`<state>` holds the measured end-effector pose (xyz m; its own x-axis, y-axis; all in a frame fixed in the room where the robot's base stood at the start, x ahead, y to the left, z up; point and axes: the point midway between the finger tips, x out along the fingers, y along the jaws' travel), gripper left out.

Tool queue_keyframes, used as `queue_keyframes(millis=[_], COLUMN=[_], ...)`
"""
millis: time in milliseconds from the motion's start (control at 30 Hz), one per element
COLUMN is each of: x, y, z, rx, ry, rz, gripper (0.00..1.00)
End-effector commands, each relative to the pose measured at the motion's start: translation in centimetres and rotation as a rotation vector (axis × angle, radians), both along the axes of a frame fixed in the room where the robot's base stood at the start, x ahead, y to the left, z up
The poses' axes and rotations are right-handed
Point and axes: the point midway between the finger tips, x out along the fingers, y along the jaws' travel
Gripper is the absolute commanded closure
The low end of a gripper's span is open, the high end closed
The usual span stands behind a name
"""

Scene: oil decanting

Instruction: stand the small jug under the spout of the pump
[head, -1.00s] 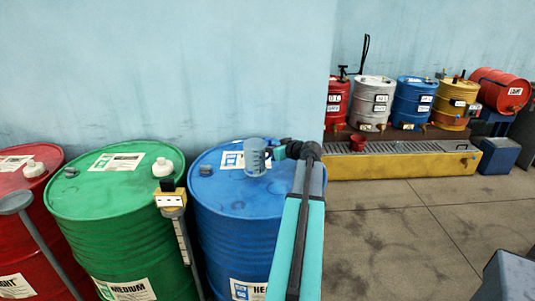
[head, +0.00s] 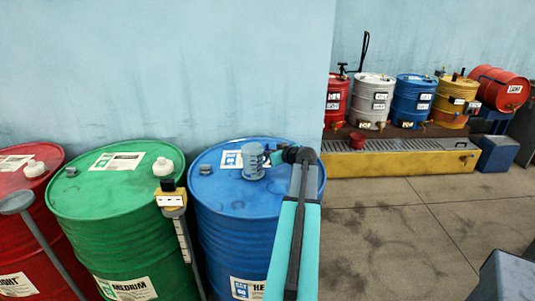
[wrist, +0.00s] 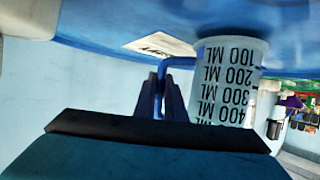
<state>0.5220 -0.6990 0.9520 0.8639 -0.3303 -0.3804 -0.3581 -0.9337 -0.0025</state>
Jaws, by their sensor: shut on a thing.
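The small jug (head: 252,160) is grey-blue with a handle on its right side in the head view. It is upright at the top of the blue HEAVY drum (head: 222,198). In the wrist view the jug (wrist: 228,85) appears upside down, with black millilitre marks, its base at or very near the drum top; I cannot tell if it touches. My gripper (head: 277,156) is shut on the jug's handle; its dark fingers (wrist: 164,96) show around the blue handle in the wrist view. The pump (head: 346,73), with a tall black lever, is on the small red drum at the back.
Green (head: 118,205) and red (head: 22,215) drums stand to the left. A yellow tray bench (head: 400,164) with a grating, holding a red cup (head: 357,140), runs below the small drums at the back right. A blue-grey bin (head: 497,153) stands beside it. The floor between is clear.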

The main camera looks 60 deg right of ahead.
Motion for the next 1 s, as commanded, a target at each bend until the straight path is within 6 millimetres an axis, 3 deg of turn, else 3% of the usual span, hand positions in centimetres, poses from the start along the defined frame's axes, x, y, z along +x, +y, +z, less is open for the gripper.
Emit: queue_keyframes(millis=[600, 633, 733, 1000], x=[-0.01, -0.02, -0.01, -0.02], y=[0.0, 0.01, 0.01, 0.01], z=[-0.94, -0.89, -0.85, -0.84], rx=[0.0, -0.001, -0.001, 0.0], ry=[0.0, 0.0, 0.0, 0.0], rz=[0.0, 0.0, 0.0, 0.0], gripper=[1.0, 0.86, 0.71, 0.71])
